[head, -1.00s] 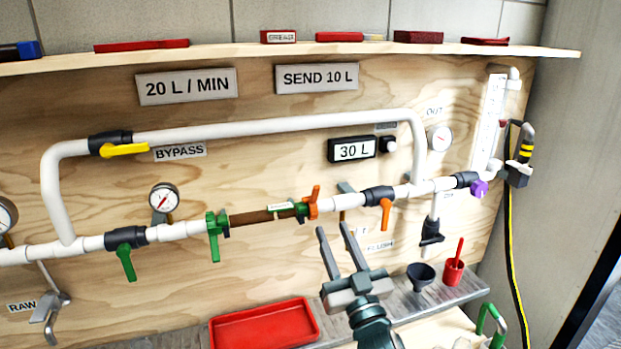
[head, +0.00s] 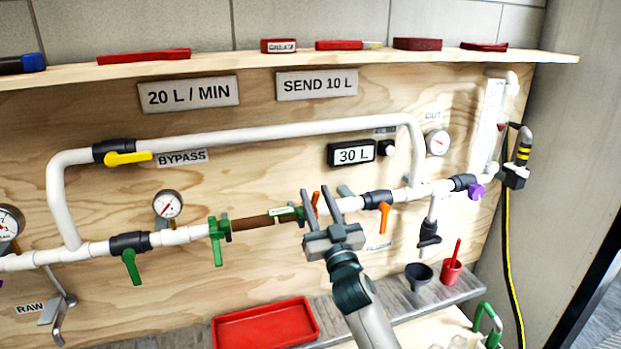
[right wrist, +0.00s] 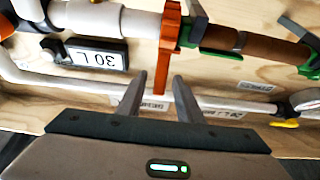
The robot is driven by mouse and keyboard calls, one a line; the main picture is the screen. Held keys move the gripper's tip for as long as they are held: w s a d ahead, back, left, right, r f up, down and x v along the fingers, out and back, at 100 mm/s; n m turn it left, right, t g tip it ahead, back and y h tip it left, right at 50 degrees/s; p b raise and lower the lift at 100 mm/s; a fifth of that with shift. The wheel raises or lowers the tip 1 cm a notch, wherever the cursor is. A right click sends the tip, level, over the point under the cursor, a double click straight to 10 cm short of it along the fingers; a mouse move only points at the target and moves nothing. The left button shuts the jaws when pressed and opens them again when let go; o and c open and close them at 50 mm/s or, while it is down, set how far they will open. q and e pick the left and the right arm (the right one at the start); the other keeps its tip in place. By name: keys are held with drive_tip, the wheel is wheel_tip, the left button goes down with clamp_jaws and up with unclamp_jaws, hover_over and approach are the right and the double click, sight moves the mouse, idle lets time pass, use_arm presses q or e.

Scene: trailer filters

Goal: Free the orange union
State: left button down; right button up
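The orange union (head: 316,200) sits at the right end of the brown filter cartridge (head: 255,222), in the white pipe run; in the head view it is partly hidden behind my right gripper. My right gripper (head: 320,192) is open, its two fingers pointing up at the union. In the right wrist view the orange union (right wrist: 170,40) shows as an upright ring with a lever hanging down between the line of the open fingers (right wrist: 158,85). I cannot tell whether the fingers touch it. A green union (head: 215,238) is at the cartridge's left end. My left gripper is not in view.
An orange-handled valve (head: 384,215) is just right of the union. The 30 L display (head: 354,153) and bypass pipe (head: 270,130) are above. A red tray (head: 265,325), dark funnel (head: 418,274) and red cup (head: 451,270) stand on the ledge below.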

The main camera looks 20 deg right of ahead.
drive_tip(key=shift+p+x, duration=0.5)
drive_tip(key=shift+x, duration=2.1)
clamp_jaws()
